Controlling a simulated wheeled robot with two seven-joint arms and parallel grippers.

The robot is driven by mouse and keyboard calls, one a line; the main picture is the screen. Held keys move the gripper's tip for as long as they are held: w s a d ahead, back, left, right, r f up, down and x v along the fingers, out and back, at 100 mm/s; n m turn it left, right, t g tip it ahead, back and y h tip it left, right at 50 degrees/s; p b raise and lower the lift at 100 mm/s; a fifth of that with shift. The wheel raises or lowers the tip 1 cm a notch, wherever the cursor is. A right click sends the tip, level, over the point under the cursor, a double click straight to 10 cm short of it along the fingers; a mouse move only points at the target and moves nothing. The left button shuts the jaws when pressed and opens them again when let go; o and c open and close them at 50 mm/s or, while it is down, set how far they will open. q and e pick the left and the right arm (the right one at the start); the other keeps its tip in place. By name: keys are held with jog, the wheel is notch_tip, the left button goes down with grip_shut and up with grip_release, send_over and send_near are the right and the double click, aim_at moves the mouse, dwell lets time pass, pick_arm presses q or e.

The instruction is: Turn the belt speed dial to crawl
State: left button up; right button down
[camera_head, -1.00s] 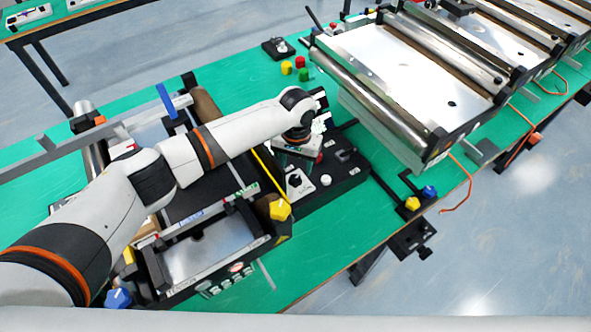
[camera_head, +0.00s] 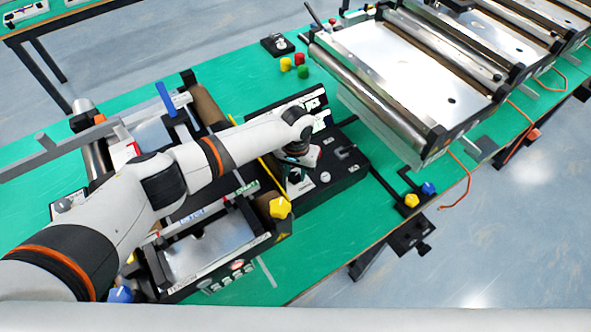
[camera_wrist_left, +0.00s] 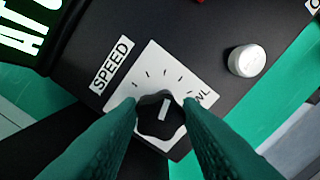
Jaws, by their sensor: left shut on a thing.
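The belt speed dial is a black knob (camera_wrist_left: 158,128) with a white pointer line, on a white plate (camera_wrist_left: 150,73) with tick marks. In the left wrist view a SPEED label is at the plate's upper left, and a partly hidden label ending in "WL" is at its right. The pointer points up the picture, leaning slightly right, not at that label. My left gripper (camera_wrist_left: 162,106) is shut on the knob, one finger on each side. In the head view my left gripper (camera_head: 298,163) is over the control box (camera_head: 343,167), largely covering the dial. My right gripper is not in view.
A white round button (camera_wrist_left: 247,60) sits beside the dial plate. A yellow knob (camera_head: 280,207) is near the box's front left. A large conveyor (camera_head: 390,75) stands to the right. Green table surface lies bare in front of the box.

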pick_arm(q)
jog(key=shift+m, duration=0.4)
jog(key=m, duration=0.5)
jog(key=shift+s+d, duration=0.1)
jog(key=m, duration=0.4)
jog(key=shift+r+m+b, duration=0.1)
jog(key=shift+m+b, duration=0.2)
jog(key=shift+m, duration=1.2)
jog(key=o, duration=1)
jog(key=shift+s, duration=0.1)
jog(key=shift+c, duration=0.2)
